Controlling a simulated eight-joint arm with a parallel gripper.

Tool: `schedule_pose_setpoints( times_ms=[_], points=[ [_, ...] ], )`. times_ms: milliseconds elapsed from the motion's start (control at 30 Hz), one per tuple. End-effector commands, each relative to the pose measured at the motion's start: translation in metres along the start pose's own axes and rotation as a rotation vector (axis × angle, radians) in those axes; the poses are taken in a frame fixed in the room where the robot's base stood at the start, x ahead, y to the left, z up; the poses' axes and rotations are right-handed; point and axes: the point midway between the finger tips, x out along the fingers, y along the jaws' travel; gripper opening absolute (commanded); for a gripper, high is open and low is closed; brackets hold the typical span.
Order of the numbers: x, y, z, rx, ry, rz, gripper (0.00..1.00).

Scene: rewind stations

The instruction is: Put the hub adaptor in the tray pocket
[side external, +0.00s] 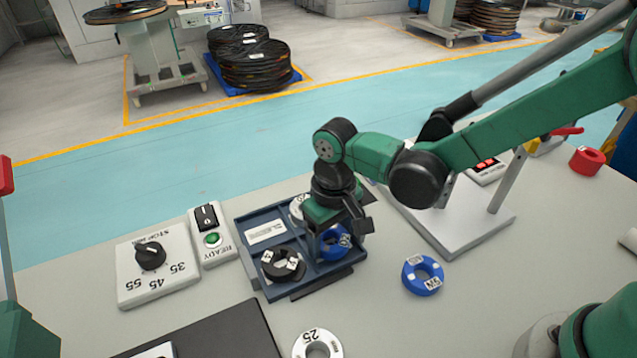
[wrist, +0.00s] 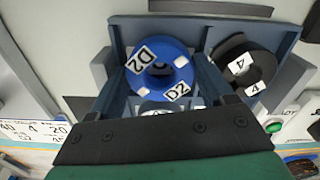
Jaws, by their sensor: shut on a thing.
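The dark blue tray (side external: 243,242) lies on the bench, with several pockets; its wall also shows in the wrist view (wrist: 215,24). A blue ring-shaped hub adaptor marked D2 (wrist: 158,72) is at the tray's right pocket in the side view (side external: 334,243). My gripper (side external: 336,236) points down over that pocket and is shut on the blue adaptor. I cannot tell whether the adaptor touches the pocket floor. A black adaptor marked 4 (side external: 283,264) sits in the neighbouring pocket. A white adaptor (side external: 296,207) is partly hidden behind my gripper.
Left of the tray are a READY switch box (side external: 211,238) and a dial box (side external: 155,262). A blue ring (side external: 423,275) lies right of the tray and a white ring marked 25 (side external: 317,346) in front. A stand with a pale base (side external: 460,235) is behind right.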

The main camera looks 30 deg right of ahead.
Motion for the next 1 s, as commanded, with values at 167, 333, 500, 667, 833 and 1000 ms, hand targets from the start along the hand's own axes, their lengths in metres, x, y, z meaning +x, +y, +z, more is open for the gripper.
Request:
schedule_pose_setpoints(
  times_ms=[167, 333, 500, 667, 833, 1000],
  points=[
    [0.012, 0.000, -0.001, 0.000, 0.010, -0.003, 0.22],
    [0.016, 0.000, -0.001, 0.000, 0.011, -0.002, 0.22],
    [0.016, 0.000, -0.001, -0.001, 0.011, -0.001, 0.87],
    [0.013, 0.000, -0.001, -0.001, 0.012, 0.000, 0.87],
    [-0.006, 0.000, -0.001, -0.001, 0.012, 0.000, 0.87],
    [-0.044, 0.000, 0.000, -0.001, 0.009, 0.000, 0.87]
  ],
)
